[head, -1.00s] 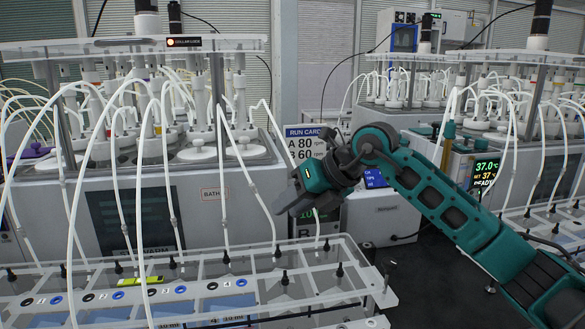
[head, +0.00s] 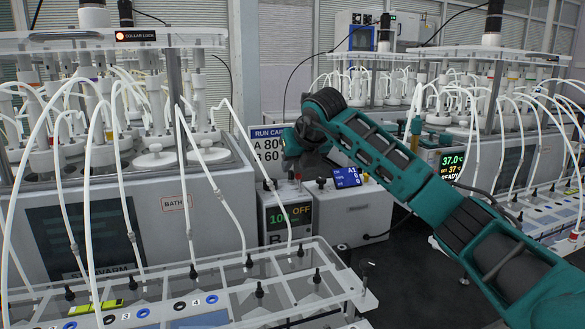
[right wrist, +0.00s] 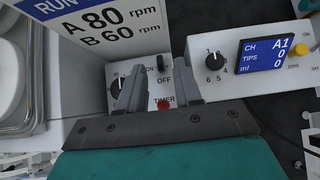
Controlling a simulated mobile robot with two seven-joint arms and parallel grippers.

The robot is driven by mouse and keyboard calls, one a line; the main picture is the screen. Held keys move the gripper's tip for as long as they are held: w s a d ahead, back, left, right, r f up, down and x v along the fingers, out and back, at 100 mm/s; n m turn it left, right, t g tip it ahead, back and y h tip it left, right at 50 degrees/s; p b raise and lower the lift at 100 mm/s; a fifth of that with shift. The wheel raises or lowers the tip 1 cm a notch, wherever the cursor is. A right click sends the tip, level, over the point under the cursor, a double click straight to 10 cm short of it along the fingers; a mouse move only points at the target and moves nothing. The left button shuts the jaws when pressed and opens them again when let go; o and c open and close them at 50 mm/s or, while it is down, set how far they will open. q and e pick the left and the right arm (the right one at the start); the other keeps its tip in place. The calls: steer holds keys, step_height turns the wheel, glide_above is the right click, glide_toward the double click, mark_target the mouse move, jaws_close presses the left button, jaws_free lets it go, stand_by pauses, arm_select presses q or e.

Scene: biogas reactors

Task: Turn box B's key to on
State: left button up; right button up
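Box B (head: 272,236) is a pale box with a display reading 100 and OFF, left of my right arm in the head view. Its top panel shows in the right wrist view, with a black key (right wrist: 163,63) between ON and OFF labels. A round knob (right wrist: 117,84) and a red timer button (right wrist: 164,105) are also on this panel. My right gripper (right wrist: 160,78) is open above the panel, pointing down. The key appears just beyond the gap between the fingertips, and no contact shows. In the head view, my right gripper (head: 292,160) hides part of the box top. My left gripper is not in view.
A run card (head: 266,150) reading A 80, B 60 rpm stands behind box B. A pump unit (head: 352,215) with a blue A1 display (head: 347,177) sits close on the right. A clear tube rack (head: 215,287) stands in front, with white tubes at the left.

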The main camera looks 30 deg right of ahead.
mark_target(293, 174)
steer(key=shift+x, duration=1.55)
jaws_close()
